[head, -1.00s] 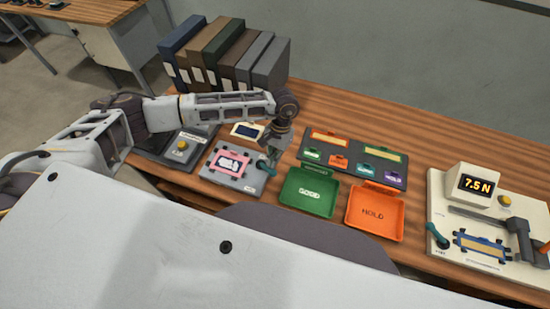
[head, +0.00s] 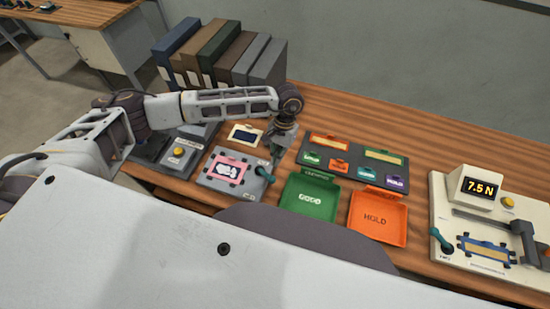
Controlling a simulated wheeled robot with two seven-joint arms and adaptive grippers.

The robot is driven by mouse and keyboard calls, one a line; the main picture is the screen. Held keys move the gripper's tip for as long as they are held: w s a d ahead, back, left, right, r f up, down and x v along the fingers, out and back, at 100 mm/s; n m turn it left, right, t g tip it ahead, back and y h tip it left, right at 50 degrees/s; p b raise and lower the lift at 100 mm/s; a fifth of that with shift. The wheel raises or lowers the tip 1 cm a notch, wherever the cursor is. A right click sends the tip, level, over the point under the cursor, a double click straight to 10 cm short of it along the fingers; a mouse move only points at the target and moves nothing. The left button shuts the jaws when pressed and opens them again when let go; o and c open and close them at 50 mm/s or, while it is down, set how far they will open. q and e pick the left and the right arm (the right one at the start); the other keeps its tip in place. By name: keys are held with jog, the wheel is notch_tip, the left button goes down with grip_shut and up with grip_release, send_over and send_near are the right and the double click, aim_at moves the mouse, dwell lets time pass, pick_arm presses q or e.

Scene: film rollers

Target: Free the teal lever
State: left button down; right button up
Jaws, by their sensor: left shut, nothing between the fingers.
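A small teal lever (head: 264,172) stands at the right side of a grey plate (head: 217,183) that holds a pink-framed piece (head: 226,169). My left gripper (head: 277,160) is shut and empty, just above and to the right of this lever. I cannot tell whether its fingertips touch the lever. A second teal lever (head: 437,236) stands at the left of a cream machine (head: 440,200) reading 7.5 N, well away from the gripper. My right gripper is not in view.
A green tray (head: 309,214) and an orange tray (head: 378,222) lie right of the grey plate. A dark panel (head: 353,155) with coloured labels lies behind them. Several binders (head: 222,55) stand at the back. Bare wood (head: 400,120) shows at the back right.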

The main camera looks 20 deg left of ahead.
pick_arm(q)
jog(key=b+v, duration=0.2)
jog(key=v, duration=0.9)
jog(key=shift+d, duration=0.25)
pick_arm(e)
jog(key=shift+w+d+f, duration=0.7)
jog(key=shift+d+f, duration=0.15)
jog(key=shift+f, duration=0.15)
pick_arm(q)
jog(key=shift+w+f, duration=0.1)
jog(key=shift+w, duration=0.05)
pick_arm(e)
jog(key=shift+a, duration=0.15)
